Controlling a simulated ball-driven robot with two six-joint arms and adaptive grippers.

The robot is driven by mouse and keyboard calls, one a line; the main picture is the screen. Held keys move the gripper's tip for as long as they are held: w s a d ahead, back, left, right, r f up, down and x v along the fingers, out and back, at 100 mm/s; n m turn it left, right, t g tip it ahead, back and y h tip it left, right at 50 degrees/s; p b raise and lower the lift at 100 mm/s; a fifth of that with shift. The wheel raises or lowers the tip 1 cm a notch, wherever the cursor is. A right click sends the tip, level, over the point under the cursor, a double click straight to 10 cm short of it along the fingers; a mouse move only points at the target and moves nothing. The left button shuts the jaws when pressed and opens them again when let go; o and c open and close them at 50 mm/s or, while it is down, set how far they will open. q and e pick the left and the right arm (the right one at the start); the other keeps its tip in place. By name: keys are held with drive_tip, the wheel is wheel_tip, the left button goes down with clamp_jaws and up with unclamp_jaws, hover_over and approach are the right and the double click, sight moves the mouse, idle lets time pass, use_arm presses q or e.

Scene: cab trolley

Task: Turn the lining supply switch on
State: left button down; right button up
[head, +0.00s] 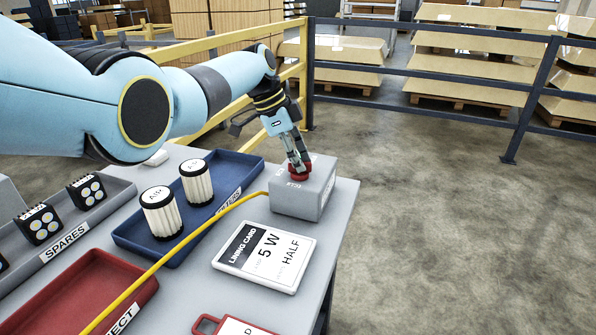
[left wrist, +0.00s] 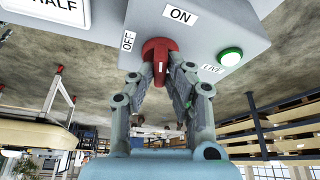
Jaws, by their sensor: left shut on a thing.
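The lining supply switch is a grey box (head: 311,196) at the far right corner of the table, with a red knob (head: 300,175) on top. My left gripper (head: 298,164) reaches down and is shut on the red knob. In the left wrist view, the fingers (left wrist: 168,72) close on both sides of the red knob (left wrist: 157,48). Its white mark lies upright in the picture, roughly in line with the ON label (left wrist: 180,15); the OFF label (left wrist: 128,41) is to the left. A green lamp (left wrist: 230,57) beside LIVE looks bright green. My right gripper is out of view.
A yellow cable (head: 190,238) runs from the box across the table. A lining card (head: 264,257) lies in front of the box. A blue tray (head: 133,238) with two filters, a grey spares tray (head: 62,258) and a red tray (head: 85,292) stand left. Railings (head: 420,73) stand behind.

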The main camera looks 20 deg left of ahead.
use_arm(q)
drive_tip(key=m+b, duration=0.1)
drive_tip(key=m+g+b, duration=0.1)
drive_tip(key=shift+f+b, duration=0.25)
drive_tip(key=shift+b, duration=0.15)
drive_tip(key=shift+w+r+m+g+b, duration=0.1)
drive_tip(key=shift+r+m+g+b, duration=0.15)
drive_tip(key=shift+m+b, duration=0.8)
drive_tip(key=c, duration=1.3)
unclamp_jaws()
drive_tip(key=shift+c, duration=0.2)
drive_tip(key=v, duration=1.2)
